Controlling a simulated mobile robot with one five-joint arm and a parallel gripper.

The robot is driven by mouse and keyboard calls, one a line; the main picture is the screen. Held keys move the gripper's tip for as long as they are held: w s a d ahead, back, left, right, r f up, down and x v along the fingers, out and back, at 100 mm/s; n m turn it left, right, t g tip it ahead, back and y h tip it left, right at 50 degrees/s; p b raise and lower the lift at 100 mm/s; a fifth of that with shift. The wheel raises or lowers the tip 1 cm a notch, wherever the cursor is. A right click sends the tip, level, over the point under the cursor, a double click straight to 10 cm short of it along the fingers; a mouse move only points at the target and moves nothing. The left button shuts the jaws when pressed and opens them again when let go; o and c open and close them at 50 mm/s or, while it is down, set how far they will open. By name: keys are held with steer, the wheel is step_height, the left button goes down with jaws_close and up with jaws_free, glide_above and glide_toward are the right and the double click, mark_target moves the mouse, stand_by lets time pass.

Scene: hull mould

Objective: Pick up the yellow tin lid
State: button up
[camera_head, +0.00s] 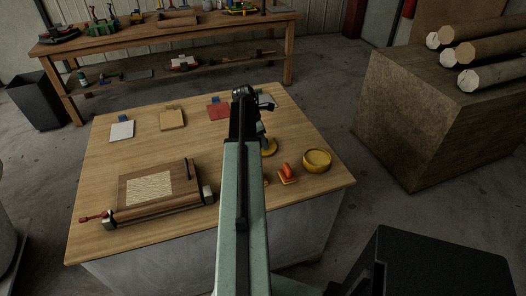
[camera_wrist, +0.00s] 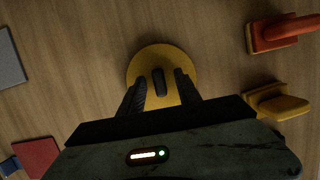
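The yellow tin lid (camera_wrist: 160,54) is a flat round disc with a dark knob (camera_wrist: 159,82) at its middle. It lies on the wooden table top. In the head view the lid (camera_head: 270,147) shows partly, to the right of my arm. My gripper (camera_wrist: 160,88) is over the lid with its two dark fingers apart, one on each side of the knob. A gap shows between each finger and the knob. The finger height above the lid is hard to tell.
A round yellow tin (camera_head: 317,161) stands near the table's right edge. An orange-handled block (camera_wrist: 273,36) and a yellow block (camera_wrist: 278,104) lie right of the lid. A wooden board fixture (camera_head: 160,190) is at front left. Flat coloured pieces, one red (camera_head: 218,112), lie along the back.

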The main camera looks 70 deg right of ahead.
jaws_close()
steer(key=shift+r, duration=0.1)
step_height(320, 180, up, 10)
steer(key=p, duration=1)
steer(key=shift+w, duration=0.1)
